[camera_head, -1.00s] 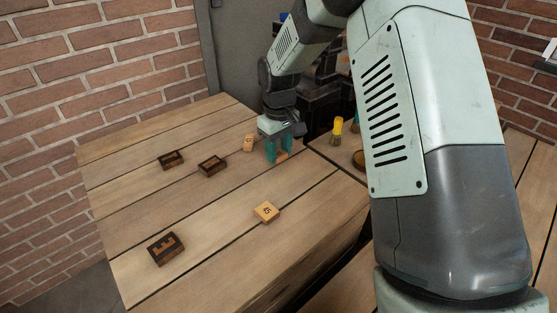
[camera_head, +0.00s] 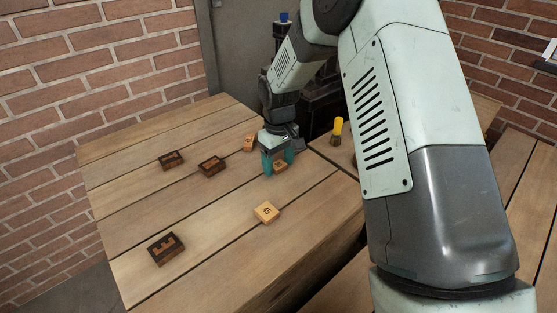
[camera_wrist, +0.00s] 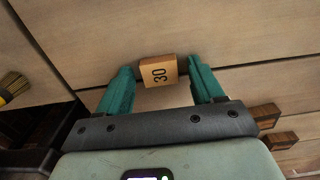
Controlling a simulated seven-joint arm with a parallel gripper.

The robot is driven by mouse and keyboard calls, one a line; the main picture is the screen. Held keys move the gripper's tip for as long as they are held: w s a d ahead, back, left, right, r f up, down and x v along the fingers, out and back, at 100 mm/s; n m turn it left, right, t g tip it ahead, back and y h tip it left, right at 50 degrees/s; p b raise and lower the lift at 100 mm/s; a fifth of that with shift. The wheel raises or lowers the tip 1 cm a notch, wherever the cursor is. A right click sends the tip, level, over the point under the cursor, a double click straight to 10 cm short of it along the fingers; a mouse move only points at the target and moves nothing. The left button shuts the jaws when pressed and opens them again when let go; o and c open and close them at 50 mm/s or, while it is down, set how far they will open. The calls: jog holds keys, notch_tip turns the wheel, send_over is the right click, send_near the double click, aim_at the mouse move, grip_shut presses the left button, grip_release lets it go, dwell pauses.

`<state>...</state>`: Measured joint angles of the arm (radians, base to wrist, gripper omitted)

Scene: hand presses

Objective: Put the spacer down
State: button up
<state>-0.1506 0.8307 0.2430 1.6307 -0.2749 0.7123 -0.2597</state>
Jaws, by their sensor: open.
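A small light wooden block marked 30 (camera_wrist: 159,72) sits between the teal fingers of my gripper (camera_wrist: 160,80) in the wrist view.
Another light numbered block (camera_head: 266,212) lies nearer the front, and one more (camera_head: 249,143) lies just left of my gripper. Dark wooden blocks lie at left (camera_head: 171,160), centre (camera_head: 211,166) and front left (camera_head: 166,249). A yellow-handled brush (camera_head: 337,131) stands to the right.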

jog(key=shift+r, duration=0.15)
notch_tip(320, 180, up, 12)
dwell(0.4)
notch_tip(320, 180, up, 10)
jog(key=m+t, duration=0.2)
send_over(279, 165)
jog(key=s+d, duration=0.5)
jog(key=s+d+r+m, duration=0.2)
jog(key=s+d+r, duration=0.25)
jog(key=s, duration=0.25)
jog(key=s+d+r+m+t, duration=0.1)
jog(key=s+d+m, duration=0.1)
jog(key=s, duration=0.7)
jog(key=s+d+r+m+t, duration=0.2)
jog(key=s+d, duration=0.2)
jog(key=s, duration=0.5)
jog(key=shift+d+m+t, duration=0.15)
jog(key=shift+m+t, duration=0.15)
jog(key=shift+o, duration=0.5)
jog(key=shift+r, duration=0.1)
jog(key=shift+w, duration=0.1)
